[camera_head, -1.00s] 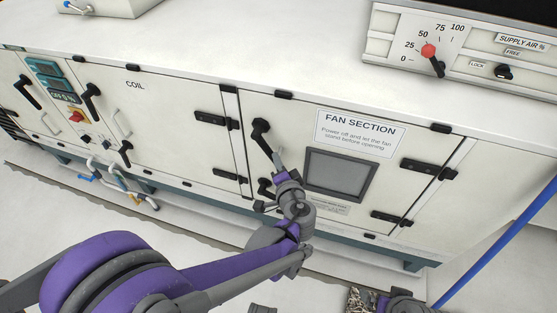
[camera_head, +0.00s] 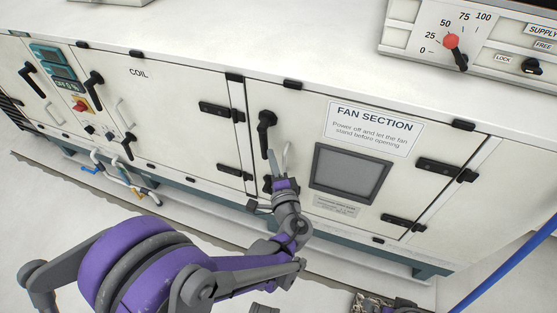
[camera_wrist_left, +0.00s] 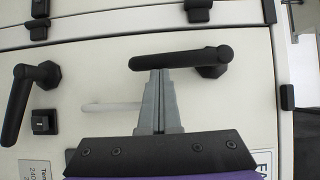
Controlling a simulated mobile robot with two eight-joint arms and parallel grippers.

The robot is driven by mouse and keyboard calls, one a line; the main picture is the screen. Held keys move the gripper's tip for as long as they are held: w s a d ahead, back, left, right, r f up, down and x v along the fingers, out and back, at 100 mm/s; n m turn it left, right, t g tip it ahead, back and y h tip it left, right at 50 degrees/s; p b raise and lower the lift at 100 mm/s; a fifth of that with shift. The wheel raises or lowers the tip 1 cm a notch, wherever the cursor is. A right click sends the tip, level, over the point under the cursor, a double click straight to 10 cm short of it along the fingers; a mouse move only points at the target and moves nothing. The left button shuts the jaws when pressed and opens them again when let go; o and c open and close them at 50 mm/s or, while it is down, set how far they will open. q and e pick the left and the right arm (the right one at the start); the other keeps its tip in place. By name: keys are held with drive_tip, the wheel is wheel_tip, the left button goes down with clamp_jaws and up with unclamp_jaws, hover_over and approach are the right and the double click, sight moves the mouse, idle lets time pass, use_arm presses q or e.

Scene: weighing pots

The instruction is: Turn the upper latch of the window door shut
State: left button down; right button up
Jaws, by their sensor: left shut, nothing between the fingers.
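The window door (camera_head: 296,100) is the fan-section door with a dark window (camera_head: 350,174). Its upper latch (camera_head: 265,125) is a black lever hanging down from its pivot, nearly in line with the door's left edge. In the wrist view the upper latch (camera_wrist_left: 180,60) lies across the picture. My left gripper (camera_wrist_left: 160,75) is shut and empty, its fingertips at the lever's window side, seemingly touching it. In the head view the left gripper (camera_head: 274,168) partly hides the lower latch. The lower latch (camera_wrist_left: 18,105) juts towards the window side. My right gripper is not visible.
A pale pull handle (camera_wrist_left: 110,107) stands out beside my fingers. Black hinges (camera_head: 446,170) sit at the door's right side. The coil door (camera_head: 165,110) is to the left. A blue pole (camera_head: 505,262) slants at the lower right.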

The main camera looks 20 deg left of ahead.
use_arm(q)
drive_tip(key=shift+a+f, duration=0.2)
drive_tip(key=shift+a, duration=0.65)
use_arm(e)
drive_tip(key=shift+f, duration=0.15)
use_arm(q)
drive_tip(key=shift+a, duration=0.1)
